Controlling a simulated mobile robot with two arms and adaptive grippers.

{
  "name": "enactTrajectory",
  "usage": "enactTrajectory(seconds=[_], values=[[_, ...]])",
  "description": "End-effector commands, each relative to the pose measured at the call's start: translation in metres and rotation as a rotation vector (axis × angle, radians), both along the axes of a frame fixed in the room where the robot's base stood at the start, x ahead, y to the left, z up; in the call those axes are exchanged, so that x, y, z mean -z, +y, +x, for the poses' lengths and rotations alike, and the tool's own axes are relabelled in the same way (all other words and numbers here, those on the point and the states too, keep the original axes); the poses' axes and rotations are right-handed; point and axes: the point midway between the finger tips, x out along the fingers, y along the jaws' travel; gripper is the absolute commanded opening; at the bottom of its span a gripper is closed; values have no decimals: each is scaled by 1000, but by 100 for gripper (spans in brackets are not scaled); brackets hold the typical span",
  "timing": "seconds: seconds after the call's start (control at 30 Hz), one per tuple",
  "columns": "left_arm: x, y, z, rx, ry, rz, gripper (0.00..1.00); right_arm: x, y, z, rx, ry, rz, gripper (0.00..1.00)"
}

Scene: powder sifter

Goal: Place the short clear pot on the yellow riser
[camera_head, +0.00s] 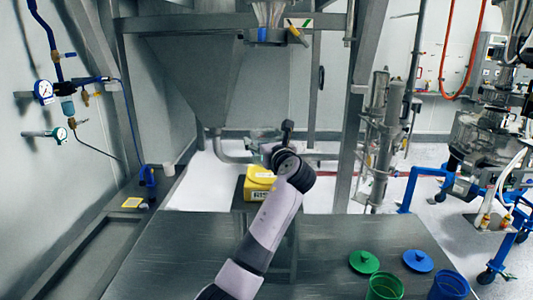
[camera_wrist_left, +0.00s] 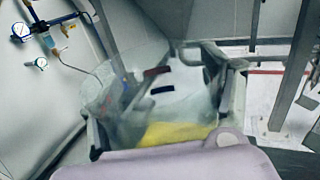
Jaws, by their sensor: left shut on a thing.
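The yellow riser (camera_head: 258,184) stands on a dark stand beyond the table, with a label on its front face. It shows through the clear pot in the left wrist view (camera_wrist_left: 178,133). My left gripper (camera_head: 267,150) is over the riser, its arm reaching up from the bottom of the head view. In the left wrist view its fingers are shut on the short clear pot (camera_wrist_left: 185,100), one on each side. The pot is see-through and hard to make out in the head view, mostly hidden by my wrist. I cannot tell whether it touches the riser.
A green lid (camera_head: 364,262) and a blue lid (camera_head: 418,261) lie on the table (camera_head: 185,250) at the right, with a green pot (camera_head: 385,288) and a blue pot (camera_head: 449,286) in front. A large metal hopper (camera_head: 200,75) hangs behind. A steel post (camera_head: 357,100) stands right of my gripper.

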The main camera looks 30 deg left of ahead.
Motion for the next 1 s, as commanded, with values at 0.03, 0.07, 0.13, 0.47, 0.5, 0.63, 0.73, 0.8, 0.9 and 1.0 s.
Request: enactTrajectory(seconds=[0.03, 0.07, 0.13, 0.47, 0.5, 0.63, 0.73, 0.8, 0.9, 1.0], values=[[2, 0, 0, 0, 0, 0, 43, -1, 0, 1, 0, -1, -1, 40], [4, 0, 0, 0, 0, 1, 43, -2, 0, 1, -1, -1, -1, 40], [11, 0, 0, 1, 2, 1, 43, -4, -2, 1, -1, -1, -2, 40], [40, -1, 0, 2, -2, 1, 43, -10, -11, 1, -5, -3, -12, 40], [40, -1, 0, 2, -2, 1, 43, -10, -11, 1, -5, -2, -12, 40], [41, -1, 0, 2, -1, 2, 43, -10, -11, 1, -5, -2, -12, 40], [42, 0, 0, 1, -1, 1, 75, -10, -10, 1, -5, -2, -12, 40], [42, 0, 0, 1, -1, 1, 79, -10, -10, 1, -4, -2, -12, 40], [42, -1, 0, 1, -1, 1, 86, -10, -10, 1, -4, -2, -12, 40], [42, -1, 0, 1, -1, 1, 92, -10, -10, 1, -4, -2, -12, 40]])
